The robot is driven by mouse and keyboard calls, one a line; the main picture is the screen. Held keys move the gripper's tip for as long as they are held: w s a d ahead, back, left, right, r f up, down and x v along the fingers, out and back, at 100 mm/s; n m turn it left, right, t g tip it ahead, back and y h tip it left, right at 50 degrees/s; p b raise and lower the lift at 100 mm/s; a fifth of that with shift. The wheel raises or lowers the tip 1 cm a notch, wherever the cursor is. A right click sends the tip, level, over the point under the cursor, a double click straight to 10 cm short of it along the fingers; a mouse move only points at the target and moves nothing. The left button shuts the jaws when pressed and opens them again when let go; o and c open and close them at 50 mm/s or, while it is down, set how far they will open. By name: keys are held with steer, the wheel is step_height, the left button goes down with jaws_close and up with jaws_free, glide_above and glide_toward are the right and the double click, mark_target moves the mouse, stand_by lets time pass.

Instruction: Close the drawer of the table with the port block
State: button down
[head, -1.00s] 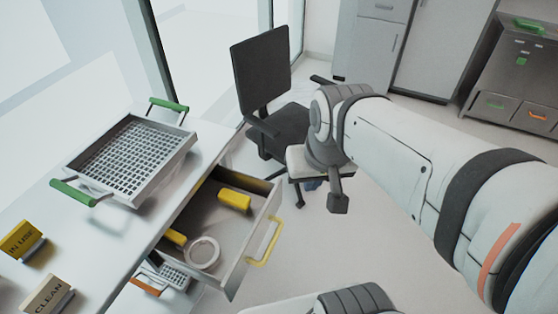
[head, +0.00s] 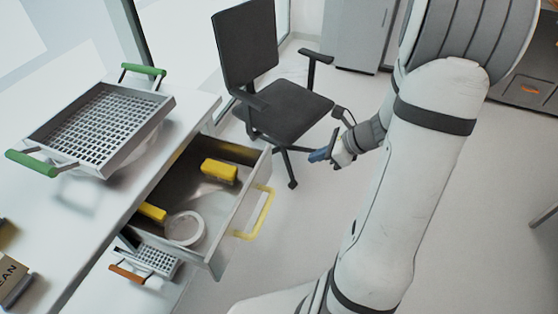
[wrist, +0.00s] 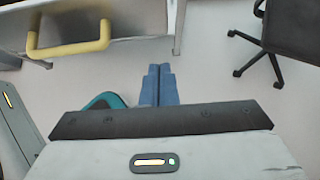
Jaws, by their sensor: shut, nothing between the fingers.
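The drawer (head: 232,240) of the white table (head: 88,245) is pulled open in the head view. Its yellow handle (head: 262,213) is on the front. Two yellow objects (head: 219,171) and a white ring (head: 185,228) lie inside. In the wrist view the yellow handle (wrist: 68,48) and drawer front (wrist: 130,18) are at the upper left. My gripper (head: 318,155) is to the right of the drawer, apart from it, over the floor. Its blue fingers are shut and empty in the wrist view (wrist: 159,84). I cannot make out a port block.
A metal basket (head: 160,98) with green handles stands on the tabletop. A basket with an orange handle (head: 127,274) is below the drawer. A black office chair (head: 290,108) stands behind the drawer, close to my gripper.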

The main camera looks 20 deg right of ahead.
steer(key=b, duration=0.1)
glide_toward(271, 165)
step_height(271, 165, down, 4)
steer(key=a, duration=0.1)
steer(key=w+a, duration=0.1)
steer(key=shift+w+a, duration=0.2)
steer(key=shift+a, duration=0.2)
steer(key=shift+w+a+p, duration=0.3)
steer(key=shift+w+a, duration=0.05)
